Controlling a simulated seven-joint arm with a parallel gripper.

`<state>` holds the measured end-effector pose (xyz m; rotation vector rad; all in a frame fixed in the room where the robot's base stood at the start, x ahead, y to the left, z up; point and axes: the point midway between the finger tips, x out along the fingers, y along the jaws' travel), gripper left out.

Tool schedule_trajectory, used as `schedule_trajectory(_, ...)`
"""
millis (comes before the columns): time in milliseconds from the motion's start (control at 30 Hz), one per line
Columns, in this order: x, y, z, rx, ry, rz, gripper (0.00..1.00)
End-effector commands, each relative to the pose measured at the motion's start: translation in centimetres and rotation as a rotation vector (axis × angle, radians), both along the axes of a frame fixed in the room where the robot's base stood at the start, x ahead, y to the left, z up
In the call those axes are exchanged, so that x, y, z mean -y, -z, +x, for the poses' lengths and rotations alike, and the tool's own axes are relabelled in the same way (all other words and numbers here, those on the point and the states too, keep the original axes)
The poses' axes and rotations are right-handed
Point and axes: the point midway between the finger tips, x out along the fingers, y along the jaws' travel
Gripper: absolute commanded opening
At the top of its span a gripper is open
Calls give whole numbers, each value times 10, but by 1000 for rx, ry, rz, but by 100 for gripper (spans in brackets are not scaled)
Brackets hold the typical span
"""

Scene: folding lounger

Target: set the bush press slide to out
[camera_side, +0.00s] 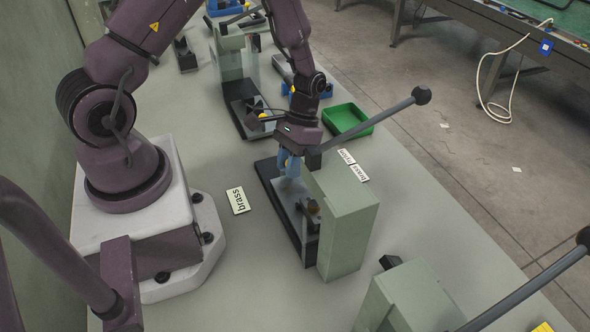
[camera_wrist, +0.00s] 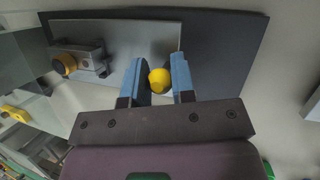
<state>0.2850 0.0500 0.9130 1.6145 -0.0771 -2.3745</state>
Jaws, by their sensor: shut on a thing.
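The bush press (camera_side: 345,220) is a pale green housing with a long grey lever. Its slide (camera_side: 289,192) is a flat grey plate on a dark base (camera_side: 266,172). In the wrist view the slide (camera_wrist: 130,32) lies left on the dark base (camera_wrist: 225,50), with bare base showing to its right. A small block with an orange-yellow part (camera_wrist: 80,62) sits on the slide's left end. My gripper (camera_side: 288,165) is low over the slide's far end. In the wrist view my gripper (camera_wrist: 158,85) is shut on a yellow knob (camera_wrist: 159,77) near the slide's right end.
A similar press (camera_side: 235,60) stands behind, and another (camera_side: 405,300) is at the front right. A green tray (camera_side: 347,118) lies behind the press. Levers reach over the right side.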

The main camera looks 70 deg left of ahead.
Motion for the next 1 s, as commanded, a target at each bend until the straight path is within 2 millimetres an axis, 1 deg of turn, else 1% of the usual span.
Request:
schedule_trajectory(33, -17, 0, 1, 4, -11, 4, 0)
schedule_trajectory(200, -67, 0, 2, 6, -10, 5, 0)
schedule_trajectory(333, -95, 0, 2, 6, -8, 5, 0)
schedule_trajectory(400, -104, 0, 2, 8, -5, 4, 0)
schedule_trajectory(500, -110, -1, 1, 8, -4, 5, 0)
schedule_trajectory(767, -114, -1, 1, 9, -4, 11, 0)
schedule_trajectory(800, -114, -1, 1, 9, -3, 12, 26)
schedule_trajectory(867, -114, -1, 2, 10, -4, 12, 40)
schedule_trajectory(900, -114, -1, 1, 9, -3, 12, 49)
schedule_trajectory(1000, -112, -1, 1, 7, -3, 9, 49)
